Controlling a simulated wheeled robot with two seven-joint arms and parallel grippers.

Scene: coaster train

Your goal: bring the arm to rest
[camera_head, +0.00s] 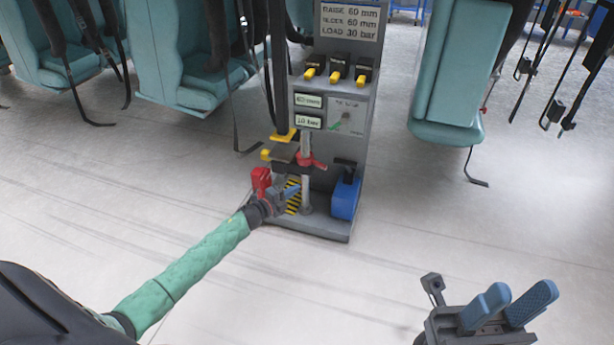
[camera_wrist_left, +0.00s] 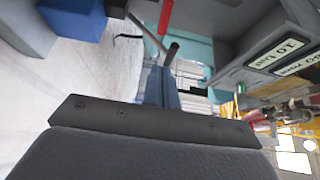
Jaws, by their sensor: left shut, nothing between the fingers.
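My left arm, in a green sleeve, reaches from the lower left to the grey stand (camera_head: 362,115). My left gripper (camera_head: 293,190) is shut and empty, close in front of the stand's lower part, beside a red block (camera_head: 261,181) and yellow-black stripes. In the left wrist view its blue fingers (camera_wrist_left: 162,84) are together with nothing between them. I cannot tell whether it touches the stand. My right gripper (camera_head: 522,294) is at the lower right of the head view, its blue fingers apart and empty, away from the stand.
A blue block (camera_head: 345,198) sits on the stand's base at the right. Yellow-tipped levers (camera_head: 338,72) and a red handle (camera_head: 312,161) stick out from the stand. Teal seats (camera_head: 450,75) with hanging straps are behind on both sides. The pale floor in front is clear.

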